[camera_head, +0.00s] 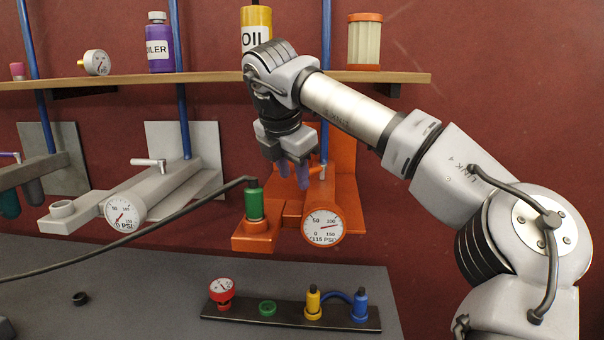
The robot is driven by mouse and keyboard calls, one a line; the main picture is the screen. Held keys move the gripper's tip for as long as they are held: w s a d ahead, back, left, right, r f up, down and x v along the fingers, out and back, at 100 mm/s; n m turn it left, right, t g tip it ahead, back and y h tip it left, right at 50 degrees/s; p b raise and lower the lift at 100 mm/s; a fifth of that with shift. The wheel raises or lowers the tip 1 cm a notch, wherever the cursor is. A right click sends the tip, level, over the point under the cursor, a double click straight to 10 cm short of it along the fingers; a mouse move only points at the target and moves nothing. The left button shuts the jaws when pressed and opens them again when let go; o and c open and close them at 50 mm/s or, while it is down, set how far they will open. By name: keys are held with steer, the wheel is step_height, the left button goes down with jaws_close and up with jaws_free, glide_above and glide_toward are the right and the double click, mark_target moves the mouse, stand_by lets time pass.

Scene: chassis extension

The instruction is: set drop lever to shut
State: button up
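My gripper (293,172) points down over the orange unit, left of the visible lever end. Its two bluish fingers stand apart with a narrow gap. I cannot tell whether either finger touches the lever. The orange unit's round gauge (323,227) reads 115 PSI. A green plug (255,203) with a dark hose stands at its front left.
A grey unit (180,190) with its own lever (148,162) and gauge stands to the left. A wooden shelf (200,77) with bottles runs above. Below, a black strip (290,316) with coloured fittings lies on the grey table (120,265). The hose (130,254) crosses the left side.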

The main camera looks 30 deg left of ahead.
steer(key=s, duration=0.2)
steer(key=s+d, duration=0.1)
steer(key=shift+s+b, duration=0.35)
steer(key=shift+s, duration=0.05)
